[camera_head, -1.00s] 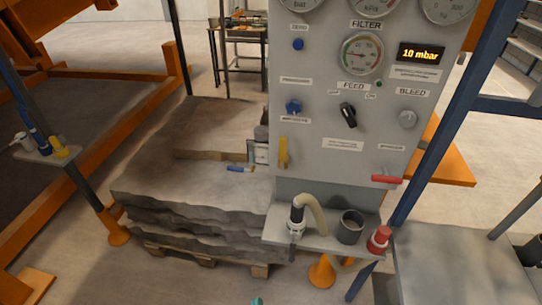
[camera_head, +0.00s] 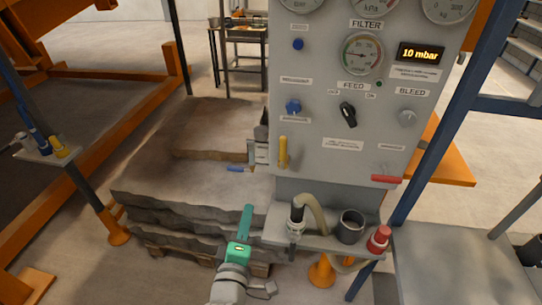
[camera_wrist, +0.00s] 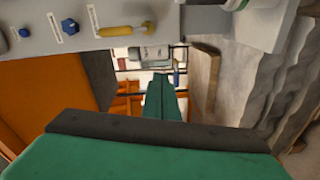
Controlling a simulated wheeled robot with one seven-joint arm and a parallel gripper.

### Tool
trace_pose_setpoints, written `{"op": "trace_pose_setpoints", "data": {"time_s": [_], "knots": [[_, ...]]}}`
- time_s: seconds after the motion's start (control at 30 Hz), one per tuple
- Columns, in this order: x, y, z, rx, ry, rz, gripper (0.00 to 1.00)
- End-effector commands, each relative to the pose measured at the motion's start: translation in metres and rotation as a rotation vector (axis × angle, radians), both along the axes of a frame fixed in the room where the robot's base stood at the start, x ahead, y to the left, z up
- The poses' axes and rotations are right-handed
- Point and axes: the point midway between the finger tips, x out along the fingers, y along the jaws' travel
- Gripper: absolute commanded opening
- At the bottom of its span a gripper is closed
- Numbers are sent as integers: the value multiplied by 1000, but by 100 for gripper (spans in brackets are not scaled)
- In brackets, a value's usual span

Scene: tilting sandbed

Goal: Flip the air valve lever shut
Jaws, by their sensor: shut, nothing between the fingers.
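A yellow lever (camera_head: 283,152) stands upright on the lower left of the grey control panel (camera_head: 320,115). It also shows at the upper left of the wrist view (camera_wrist: 124,31), beside a blue knob (camera_wrist: 69,26). A red lever (camera_head: 387,179) lies level at the panel's lower right. The small labels are too blurred to tell which lever is the air valve. My gripper (camera_head: 247,209) is shut and empty, its green fingers pointing up, below and left of the yellow lever and apart from it. The fingers (camera_wrist: 162,97) also show in the wrist view.
A shelf under the panel (camera_head: 270,238) holds a hose nozzle (camera_head: 297,217), a grey cup (camera_head: 351,227) and a red-capped part (camera_head: 379,238). Stacked rough slabs (camera_head: 150,190) lie left of the panel. A blue post (camera_head: 447,120) stands right of it.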

Motion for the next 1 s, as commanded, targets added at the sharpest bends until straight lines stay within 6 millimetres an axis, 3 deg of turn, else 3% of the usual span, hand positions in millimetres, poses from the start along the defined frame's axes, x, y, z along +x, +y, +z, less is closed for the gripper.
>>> {"op": "trace_pose_setpoints", "data": {"time_s": [0.03, 0.2, 0.4, 0.6, 1.0], "knots": [[7, 1, 15, -26, -12, -10, 0], [20, 2, 51, -120, -22, -53, 0], [28, 2, 81, -188, -25, -90, 0], [30, 1, 92, -213, -23, -106, 0], [32, 1, 92, -214, -23, -107, 0]]}}
